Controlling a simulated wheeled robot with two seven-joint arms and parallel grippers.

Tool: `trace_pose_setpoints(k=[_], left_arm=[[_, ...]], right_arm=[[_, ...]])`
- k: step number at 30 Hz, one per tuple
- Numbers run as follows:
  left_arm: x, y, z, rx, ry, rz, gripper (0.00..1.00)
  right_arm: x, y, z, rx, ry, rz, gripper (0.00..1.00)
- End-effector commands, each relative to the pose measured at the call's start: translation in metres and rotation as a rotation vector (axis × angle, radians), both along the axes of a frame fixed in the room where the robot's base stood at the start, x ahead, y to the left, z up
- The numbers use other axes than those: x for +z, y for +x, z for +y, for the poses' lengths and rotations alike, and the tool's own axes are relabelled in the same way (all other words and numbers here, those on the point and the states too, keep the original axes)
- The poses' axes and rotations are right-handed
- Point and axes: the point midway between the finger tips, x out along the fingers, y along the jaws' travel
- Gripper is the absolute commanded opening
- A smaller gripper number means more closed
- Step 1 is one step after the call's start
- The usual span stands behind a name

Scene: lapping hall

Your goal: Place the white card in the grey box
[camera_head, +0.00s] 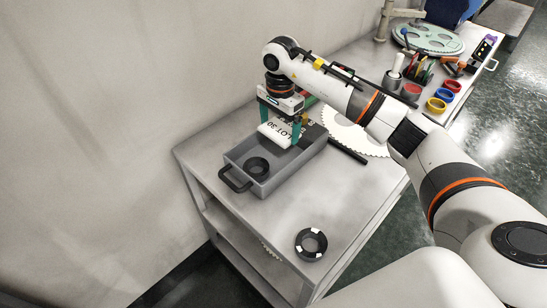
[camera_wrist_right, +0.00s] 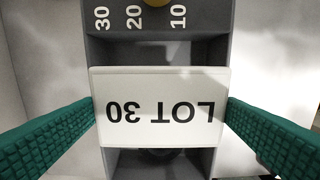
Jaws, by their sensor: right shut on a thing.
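The white card (camera_head: 274,135) carries the black text "LOT 30" and is held by my right gripper (camera_head: 282,124) above the grey box. In the right wrist view the card (camera_wrist_right: 158,107) spans between the two green fingers of the right gripper (camera_wrist_right: 160,118), which touch its left and right edges. The grey box (camera_head: 287,168) is an open tray on the table top with a handle at its near left end. A dark ring (camera_head: 257,167) lies inside its near part. The card hides some of the box's inside. My left gripper is out of view.
A black ring with white marks (camera_head: 311,243) lies on the table (camera_head: 340,207) near its front edge. A toothed white disc (camera_head: 357,136) and a dark bar (camera_head: 347,151) lie right of the box. Coloured rings (camera_head: 437,105) and cups stand farther back. A wall borders the left.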

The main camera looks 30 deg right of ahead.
Motion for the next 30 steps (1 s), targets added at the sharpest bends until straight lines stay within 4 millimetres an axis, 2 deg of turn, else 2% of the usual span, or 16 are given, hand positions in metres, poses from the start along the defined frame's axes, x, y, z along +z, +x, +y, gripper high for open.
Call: trace_pose_setpoints(k=[3, 6, 11, 18, 29, 30], left_arm=[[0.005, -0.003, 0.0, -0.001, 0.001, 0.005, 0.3], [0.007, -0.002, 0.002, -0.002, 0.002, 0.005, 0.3], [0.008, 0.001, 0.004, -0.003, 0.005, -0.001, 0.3], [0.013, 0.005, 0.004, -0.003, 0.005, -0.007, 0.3], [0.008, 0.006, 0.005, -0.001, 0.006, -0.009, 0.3], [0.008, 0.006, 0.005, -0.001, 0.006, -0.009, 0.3]], right_arm=[[-0.023, -0.001, 0.0, 0.001, 0.001, 0.006, 0.67], [-0.037, -0.001, 0.001, 0.002, 0.001, 0.003, 0.67], [-0.049, -0.001, 0.001, 0.003, 0.002, 0.002, 0.67], [-0.08, -0.001, 0.001, 0.005, 0.002, 0.002, 0.67], [-0.086, -0.001, 0.0, 0.005, -0.001, -0.001, 0.67], [-0.087, -0.001, 0.0, 0.005, -0.001, -0.001, 0.92]])
